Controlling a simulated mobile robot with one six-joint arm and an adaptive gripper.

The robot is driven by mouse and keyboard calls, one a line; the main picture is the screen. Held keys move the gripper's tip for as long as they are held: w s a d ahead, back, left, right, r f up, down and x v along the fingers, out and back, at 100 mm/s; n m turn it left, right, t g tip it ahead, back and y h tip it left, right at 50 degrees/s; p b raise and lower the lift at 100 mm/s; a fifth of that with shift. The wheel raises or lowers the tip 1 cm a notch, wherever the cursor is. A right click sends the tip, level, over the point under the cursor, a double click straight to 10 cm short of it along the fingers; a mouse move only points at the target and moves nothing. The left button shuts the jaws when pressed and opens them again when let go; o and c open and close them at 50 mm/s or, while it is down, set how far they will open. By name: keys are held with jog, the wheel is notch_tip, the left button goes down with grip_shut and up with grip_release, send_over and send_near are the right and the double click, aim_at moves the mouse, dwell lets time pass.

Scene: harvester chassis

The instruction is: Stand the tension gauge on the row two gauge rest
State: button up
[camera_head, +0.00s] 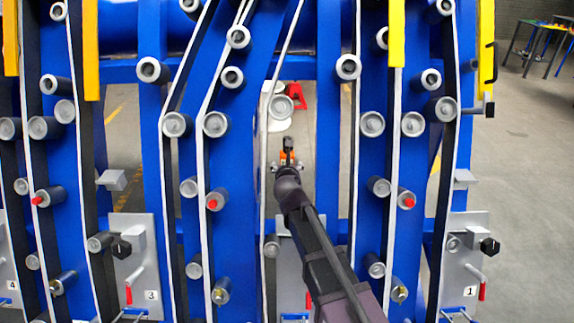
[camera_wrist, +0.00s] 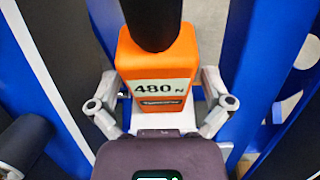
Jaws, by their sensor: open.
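The tension gauge (camera_head: 287,155) is small and orange in the head view, at the far end of my arm between two blue uprights. In the wrist view the gauge (camera_wrist: 155,62) has an orange body, a black upper part and a label reading 480 N. My gripper (camera_wrist: 160,100) is open, with one finger on each side of the gauge's lower body. Small gaps seem to show beside the gauge, but contact is unclear. In the head view my gripper (camera_head: 287,168) is small. The row two gauge rest cannot be made out; my arm and the gauge cover that area.
Blue uprights with rollers and white-edged black belts stand close on both sides. Grey brackets (camera_head: 113,180) and (camera_head: 463,178) stick out above the plates numbered 3 (camera_head: 150,285) and 1 (camera_head: 470,275). A red stand (camera_head: 297,95) is behind the frame. Open floor lies at right.

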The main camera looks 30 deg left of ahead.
jog(key=shift+r, duration=0.1)
notch_tip(320, 180, up, 4)
jog(key=p, duration=0.4)
jog(key=shift+r+p, duration=0.25)
jog(key=shift+p, duration=0.15)
jog(key=s+d, duration=0.5)
jog(key=s, duration=0.5)
jog(key=shift+s+d+f, duration=0.15)
jog(key=shift+s+d, duration=0.15)
jog(key=shift+d, duration=0.05)
jog(key=shift+d, duration=0.1)
dwell(0.4)
